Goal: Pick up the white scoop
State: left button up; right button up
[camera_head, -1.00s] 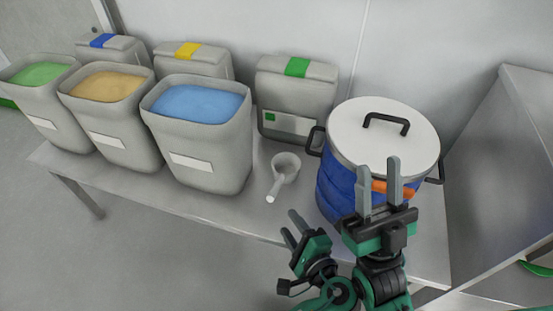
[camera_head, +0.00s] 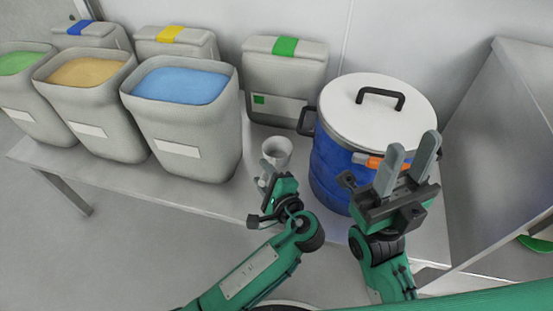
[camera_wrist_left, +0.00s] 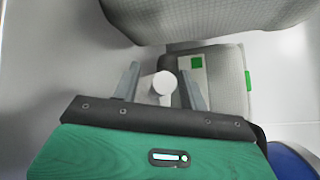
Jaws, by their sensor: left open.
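The white scoop (camera_head: 276,148) stands on the steel table between the blue-powder bin and the blue drum. Its cup shows in the head view; its handle is mostly hidden by my left gripper (camera_head: 266,180). In the left wrist view, the round end of the scoop's handle (camera_wrist_left: 163,83) lies between the two open fingers of my left gripper (camera_wrist_left: 158,75), with a gap on each side. My right gripper (camera_head: 411,150) is open and empty, in front of the drum in the picture.
Open bins hold blue (camera_head: 180,86), tan (camera_head: 85,72) and green powder (camera_head: 15,63). Closed grey containers stand behind, one with a green band (camera_head: 285,46). The blue drum (camera_head: 330,175) has a white lid and side handles. Bare table (camera_head: 215,198) shows along the front edge.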

pick_arm(q)
jog(key=shift+w+a+f, duration=0.2)
jog(key=shift+w+a, duration=0.1)
jog(key=shift+w, duration=0.4)
grip_shut()
jog(key=shift+r, duration=0.15)
